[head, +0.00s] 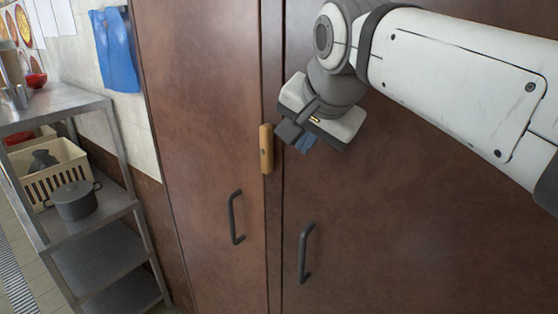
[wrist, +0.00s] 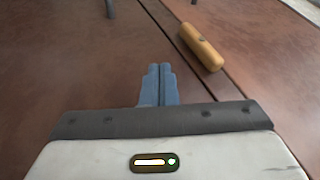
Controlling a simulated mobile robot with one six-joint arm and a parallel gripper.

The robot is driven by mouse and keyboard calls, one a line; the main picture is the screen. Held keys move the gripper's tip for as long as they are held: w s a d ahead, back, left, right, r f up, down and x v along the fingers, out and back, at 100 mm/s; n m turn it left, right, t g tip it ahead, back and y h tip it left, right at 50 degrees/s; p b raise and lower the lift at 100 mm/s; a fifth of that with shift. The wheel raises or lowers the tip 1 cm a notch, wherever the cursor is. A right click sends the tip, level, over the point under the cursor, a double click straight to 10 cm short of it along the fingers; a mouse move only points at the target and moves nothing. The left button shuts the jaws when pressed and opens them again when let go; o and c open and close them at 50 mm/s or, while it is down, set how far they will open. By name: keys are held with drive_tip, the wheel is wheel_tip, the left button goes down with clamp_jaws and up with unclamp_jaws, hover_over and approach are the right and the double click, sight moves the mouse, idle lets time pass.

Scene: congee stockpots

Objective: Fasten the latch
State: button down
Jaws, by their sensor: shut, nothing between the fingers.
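In the wrist view the latch (wrist: 201,46) lies at upper right, beside the seam. My gripper (head: 304,146) is just right of the latch, in front of the right door (head: 400,220), apart from the latch. Its blue fingers (wrist: 160,84) are closed together and empty. The fingers are partly hidden by the wrist in the head view.
Dark handles stand on the left door (head: 235,218) and right door (head: 305,254). A metal shelf (head: 105,262) at left holds a grey pot (head: 75,201) and a cream crate (head: 48,178). A blue cloth (head: 116,50) hangs on the wall.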

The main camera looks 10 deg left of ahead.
idle(0.3)
drive_tip(key=p, duration=0.2)
approach(274, 170)
drive_tip(key=f, duration=0.1)
drive_tip(key=d+f, duration=0.2)
drive_tip(key=f, duration=0.1)
drive_tip(key=shift+w+d, duration=0.2)
drive_tip(key=shift+w, duration=0.15)
drive_tip(key=shift+w+a+r+p, duration=0.1)
drive_tip(key=shift+w+a+p, duration=0.15)
drive_tip(key=shift+a, duration=0.35)
drive_tip(key=shift+w+a+r+p, duration=0.1)
drive_tip(key=shift+w+a, duration=0.3)
drive_tip(key=shift+a, duration=0.15)
drive_tip(key=shift+w+a+f, duration=0.15)
drive_tip(key=shift+w+a, duration=0.2)
drive_tip(key=shift+a, duration=0.2)
